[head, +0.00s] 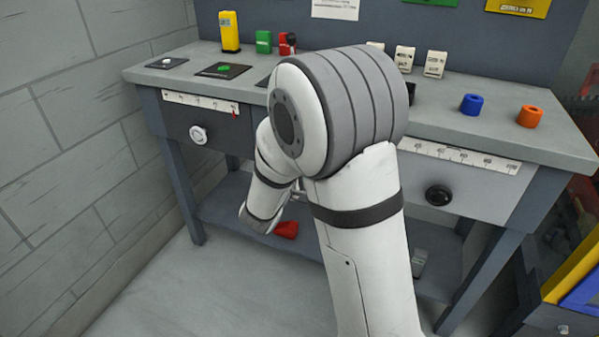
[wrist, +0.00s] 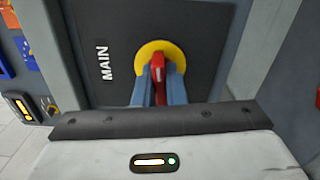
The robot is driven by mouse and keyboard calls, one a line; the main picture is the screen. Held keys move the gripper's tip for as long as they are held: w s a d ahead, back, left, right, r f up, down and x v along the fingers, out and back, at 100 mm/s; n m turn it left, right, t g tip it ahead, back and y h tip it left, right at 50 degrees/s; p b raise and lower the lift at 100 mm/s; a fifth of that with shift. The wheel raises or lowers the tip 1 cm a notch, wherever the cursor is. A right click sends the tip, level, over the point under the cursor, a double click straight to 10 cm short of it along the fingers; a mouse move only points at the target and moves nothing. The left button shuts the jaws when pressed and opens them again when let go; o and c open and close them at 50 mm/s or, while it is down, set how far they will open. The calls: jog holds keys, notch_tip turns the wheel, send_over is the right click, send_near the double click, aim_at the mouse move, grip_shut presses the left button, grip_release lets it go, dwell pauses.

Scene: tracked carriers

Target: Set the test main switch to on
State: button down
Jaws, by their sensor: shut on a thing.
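The main switch shows in the wrist view as a red handle (wrist: 156,63) on a round yellow plate (wrist: 172,50). The plate sits on a dark panel (wrist: 205,80) with the word MAIN to its left. My gripper (wrist: 154,76) has its two blue fingers closed on the red handle, one at each side. The handle stands close to upright in this picture, and its lower part is hidden between the fingers. In the head view my own arm hides the gripper, and I cannot make out the switch there.
A grey workbench (head: 500,130) stands ahead, with drawers and a lower shelf. On it are a yellow device (head: 229,32), a green block (head: 263,42), a blue ring (head: 471,104) and an orange ring (head: 530,116). A brick wall (head: 60,130) is at left. The floor in front is clear.

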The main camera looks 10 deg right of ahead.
jog(key=shift+m+b, duration=0.6)
jog(key=shift+b, duration=0.3)
jog(key=shift+r, duration=0.1)
jog(key=c, duration=1.5)
grip_release()
jog(key=p+v, duration=0.1)
jog(key=v, duration=0.6)
jog(key=shift+s+a, duration=0.25)
jog(key=shift+s, duration=0.05)
